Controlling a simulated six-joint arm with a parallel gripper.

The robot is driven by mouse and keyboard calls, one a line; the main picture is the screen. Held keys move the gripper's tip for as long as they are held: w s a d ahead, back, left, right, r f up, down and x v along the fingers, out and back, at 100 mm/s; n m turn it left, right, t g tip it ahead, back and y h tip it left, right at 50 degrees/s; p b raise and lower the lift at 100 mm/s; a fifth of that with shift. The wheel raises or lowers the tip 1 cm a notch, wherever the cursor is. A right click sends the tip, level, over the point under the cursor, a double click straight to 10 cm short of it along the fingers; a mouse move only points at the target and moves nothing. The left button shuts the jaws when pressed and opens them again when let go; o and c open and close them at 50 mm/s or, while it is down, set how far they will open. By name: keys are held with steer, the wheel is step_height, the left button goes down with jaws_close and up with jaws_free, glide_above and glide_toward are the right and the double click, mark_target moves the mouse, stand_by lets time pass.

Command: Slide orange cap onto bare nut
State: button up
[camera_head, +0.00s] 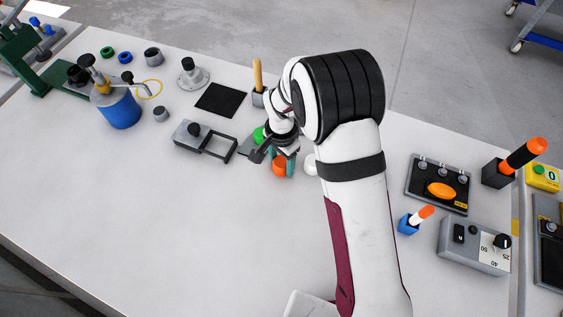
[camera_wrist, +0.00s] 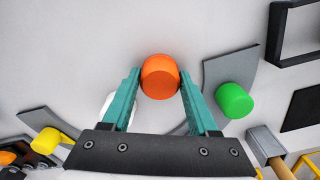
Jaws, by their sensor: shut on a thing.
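My gripper (camera_wrist: 160,85) is shut on the orange cap (camera_wrist: 160,77), which sits between the tips of the two teal fingers. In the head view the orange cap (camera_head: 279,168) shows below my wrist, beside a teal finger, and seems over the pale table. A green cap (camera_wrist: 235,100) stands on a grey curved plate (camera_wrist: 222,72) to the right in the wrist view. A yellow cap (camera_wrist: 46,140) stands at lower left. A white rounded thing (camera_head: 310,164) is partly hidden by my arm. No bare nut can be made out; my gripper and arm hide part of the plate.
A grey block with an open black frame (camera_head: 220,145) lies left of my gripper. A wooden-handled tool (camera_head: 257,75) stands in a holder behind. A panel with an orange knob (camera_head: 440,190) is right of my arm. The table's front left is clear.

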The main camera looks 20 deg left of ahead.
mark_target(281, 161)
steer(key=shift+r, duration=0.45)
step_height(281, 161, up, 3)
steer(key=shift+f, duration=0.1)
steer(key=w+d+r, duration=0.1)
steer(key=d+r, duration=0.6)
steer(key=d, duration=0.4)
steer(key=shift+w+d+r, duration=0.15)
steer(key=shift+d, duration=0.2)
steer(key=o, duration=0.8)
jaws_close()
